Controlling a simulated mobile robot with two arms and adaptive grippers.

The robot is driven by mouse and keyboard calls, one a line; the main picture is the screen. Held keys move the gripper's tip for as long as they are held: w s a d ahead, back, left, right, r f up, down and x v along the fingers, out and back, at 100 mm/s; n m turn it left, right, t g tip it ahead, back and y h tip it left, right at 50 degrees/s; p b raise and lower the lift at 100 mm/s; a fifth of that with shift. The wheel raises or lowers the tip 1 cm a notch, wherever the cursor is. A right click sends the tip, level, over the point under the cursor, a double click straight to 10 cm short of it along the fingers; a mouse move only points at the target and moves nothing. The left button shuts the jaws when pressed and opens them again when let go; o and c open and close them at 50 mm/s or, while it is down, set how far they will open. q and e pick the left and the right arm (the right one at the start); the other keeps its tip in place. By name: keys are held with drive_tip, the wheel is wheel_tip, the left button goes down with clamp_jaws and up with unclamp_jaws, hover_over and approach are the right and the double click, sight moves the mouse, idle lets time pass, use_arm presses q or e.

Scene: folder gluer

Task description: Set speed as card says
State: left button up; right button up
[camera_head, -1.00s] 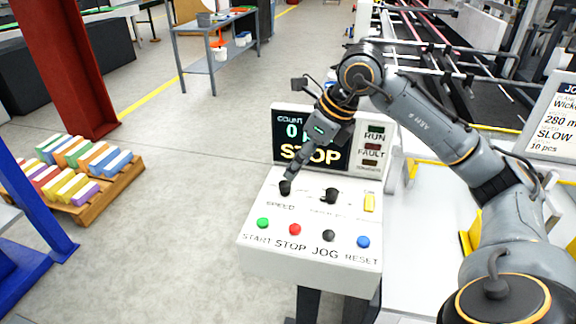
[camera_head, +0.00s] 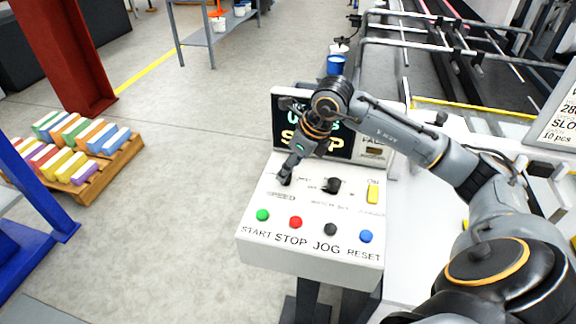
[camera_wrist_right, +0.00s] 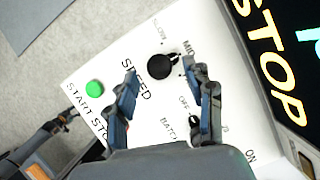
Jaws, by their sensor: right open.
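The white control panel (camera_head: 258,232) carries a black SPEED knob (camera_wrist_right: 161,67), with the labels SLOW and MID beside it in the wrist view. A faint mark shows at the knob's edge, on the side toward MID; its exact setting is hard to tell. My right gripper (camera_head: 287,178) is over this knob and largely hides it in the head view. In the wrist view its two fingers (camera_wrist_right: 160,95) are spread, with the knob just ahead of the gap. Contact cannot be told. The card (camera_head: 558,110) at the right is cut off; "280", "SLO" and "10 pcs" show.
A second black knob (camera_head: 333,185) and a yellow switch (camera_head: 373,194) sit to the right. START (camera_head: 262,215), STOP (camera_head: 295,222), JOG (camera_head: 330,229) and RESET (camera_head: 365,236) buttons line the front. The display (camera_head: 284,127) behind is partly covered by my arm and reads STOP.

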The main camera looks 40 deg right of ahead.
drive_tip(key=shift+w+a+f, duration=0.15)
drive_tip(key=shift+f, duration=0.25)
drive_tip(key=shift+w+f, duration=0.1)
drive_tip(key=shift+f, duration=0.35)
drive_tip(key=shift+w, duration=0.1)
clamp_jaws()
use_arm(q)
drive_tip(key=shift+d+r, duration=0.15)
drive_tip(key=shift+r, duration=0.05)
